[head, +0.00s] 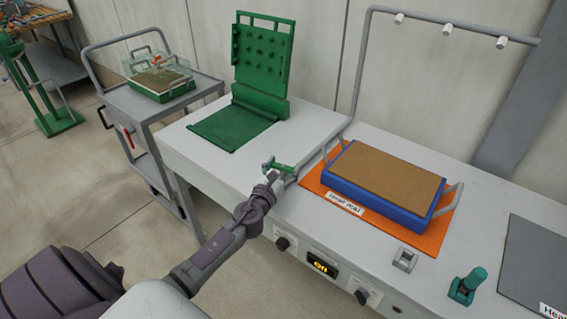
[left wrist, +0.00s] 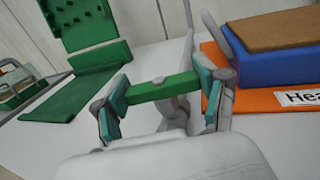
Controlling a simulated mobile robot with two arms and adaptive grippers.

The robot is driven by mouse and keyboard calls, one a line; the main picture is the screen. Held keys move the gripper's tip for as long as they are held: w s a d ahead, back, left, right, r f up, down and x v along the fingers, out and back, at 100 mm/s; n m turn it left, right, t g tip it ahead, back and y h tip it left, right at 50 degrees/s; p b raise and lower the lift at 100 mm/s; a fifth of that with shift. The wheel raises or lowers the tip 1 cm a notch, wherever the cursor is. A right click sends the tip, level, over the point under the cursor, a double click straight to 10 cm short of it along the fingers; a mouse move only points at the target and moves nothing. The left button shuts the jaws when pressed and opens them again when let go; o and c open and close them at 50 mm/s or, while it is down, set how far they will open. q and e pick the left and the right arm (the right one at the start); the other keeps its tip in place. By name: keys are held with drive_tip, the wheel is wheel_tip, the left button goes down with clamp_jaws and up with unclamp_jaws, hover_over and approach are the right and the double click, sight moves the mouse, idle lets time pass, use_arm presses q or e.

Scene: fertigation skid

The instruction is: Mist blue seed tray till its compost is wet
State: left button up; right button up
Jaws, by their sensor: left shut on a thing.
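The blue seed tray (head: 385,195) sits on an orange mat (head: 315,182), and it also shows in the left wrist view (left wrist: 270,65). Its compost (head: 385,172) is an even light brown with no dark patches visible. A grey mist pipe (head: 361,70) rises behind the tray, and its arm with white nozzles (head: 450,27) reaches over it; no spray is visible. My left gripper (head: 279,168) is shut on a green bar handle (left wrist: 162,88) at the foot of the pipe, left of the tray. My right gripper is out of view.
A green hinged press-like plate (head: 262,55) stands open on the left bench. A grey trolley (head: 150,105) holds another tray (head: 160,85). A small lit display (head: 321,267) and knobs are on the bench front. A green-topped fitting (head: 468,285) and a grey mat (head: 535,262) lie right.

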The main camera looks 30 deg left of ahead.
use_arm(q)
drive_tip(key=n+g+y, duration=0.1)
drive_tip(key=n+y, duration=0.2)
drive_tip(key=y, duration=0.1)
drive_tip(key=shift+d+p, duration=0.1)
drive_tip(key=shift+p, duration=0.25)
drive_tip(key=n+g+y, duration=0.2)
drive_tip(key=y, duration=0.1)
drive_tip(key=shift+n+g+y+b, duration=0.3)
drive_tip(key=shift+n+y, duration=0.1)
drive_tip(key=n+g+y+b, duration=0.2)
drive_tip(key=n+g+y, duration=0.1)
drive_tip(key=g+y, duration=0.1)
drive_tip(key=shift+f, duration=0.15)
drive_tip(key=shift+n+g+y+b, duration=0.6)
drive_tip(key=shift+n+g+b, duration=0.2)
drive_tip(key=shift+n+g, duration=0.5)
drive_tip(key=shift+n+g+y+b, duration=0.6)
drive_tip(key=shift+n+g+b, duration=0.25)
drive_tip(key=shift+g, duration=0.75)
drive_tip(key=shift+r, duration=0.2)
drive_tip(key=o, duration=1.2)
drive_tip(key=shift+c, duration=0.2)
